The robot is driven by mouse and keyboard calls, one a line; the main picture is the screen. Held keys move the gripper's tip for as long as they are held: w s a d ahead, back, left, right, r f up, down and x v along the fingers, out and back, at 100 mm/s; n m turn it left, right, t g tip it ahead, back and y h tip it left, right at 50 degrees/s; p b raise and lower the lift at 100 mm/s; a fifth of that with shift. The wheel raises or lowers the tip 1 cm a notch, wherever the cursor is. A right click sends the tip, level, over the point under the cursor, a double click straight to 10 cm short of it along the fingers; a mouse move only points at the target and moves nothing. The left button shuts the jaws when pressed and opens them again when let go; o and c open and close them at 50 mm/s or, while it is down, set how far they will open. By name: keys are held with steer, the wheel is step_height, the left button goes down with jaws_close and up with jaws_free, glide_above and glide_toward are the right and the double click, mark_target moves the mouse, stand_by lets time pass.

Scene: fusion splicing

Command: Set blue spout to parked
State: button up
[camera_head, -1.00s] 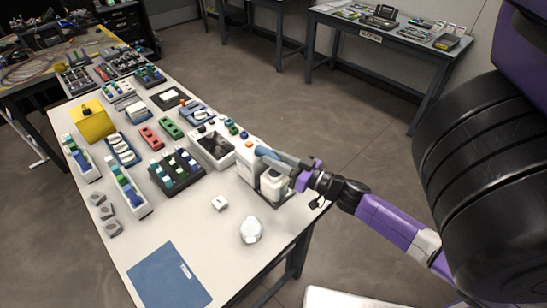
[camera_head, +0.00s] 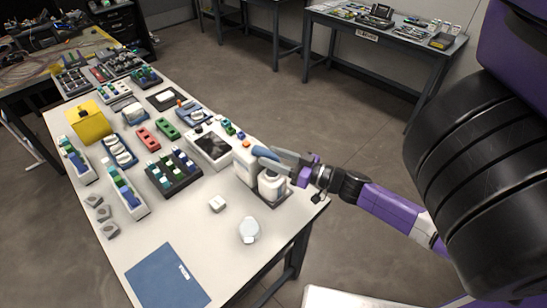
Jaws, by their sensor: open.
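The blue spout (camera_head: 264,153) sits on top of a white bottle-like dispenser at the right side of the white table. It points up and to the left in the picture. White containers (camera_head: 271,186) stand under and beside it on a dark base. My gripper (camera_head: 291,164) is at the right end of the spout, coming in from the right with its grey fingers close to the blue part. The fingers are open. I cannot tell whether they touch the spout, and the gripper hides part of its right end.
A white box with a dark screen (camera_head: 211,145) stands left of the dispenser. A small white cube (camera_head: 217,203) and a round white lidded jar (camera_head: 249,230) lie in front. A blue mat (camera_head: 167,277) lies at the table's near edge. Coloured racks crowd the left.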

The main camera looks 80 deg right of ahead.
steer(key=shift+s, duration=0.1)
steer(key=b+v, duration=0.1)
steer(key=v, duration=0.6)
steer(key=shift+s+a+b, duration=0.1)
steer(key=shift+s+b, duration=0.2)
steer(key=shift+b, duration=0.05)
steer(key=shift+c, duration=0.2)
